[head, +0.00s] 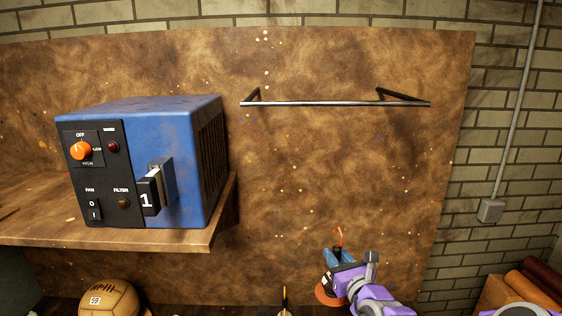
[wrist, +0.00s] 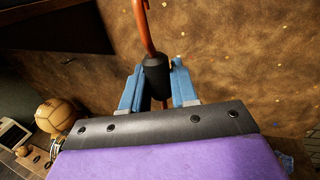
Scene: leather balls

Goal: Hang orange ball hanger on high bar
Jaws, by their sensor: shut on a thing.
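The high bar (head: 335,103) is a thin metal rail on two dark brackets, on the upper right of the brown panel. My gripper (head: 337,257) is low in the head view, below the bar and well apart from it. Its blue fingers are shut on the orange ball hanger (head: 339,237), whose orange hook points up. In the wrist view, the hanger's orange hook (wrist: 147,28) rises from a black collar between the fingers (wrist: 156,82). A round orange part (head: 326,294) shows below the gripper, partly hidden by it.
A blue box (head: 150,160) with knobs stands on a wooden shelf (head: 120,237) at the left. A tan leather ball (head: 108,298) lies low at the left. The panel (head: 320,175) between gripper and bar is clear.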

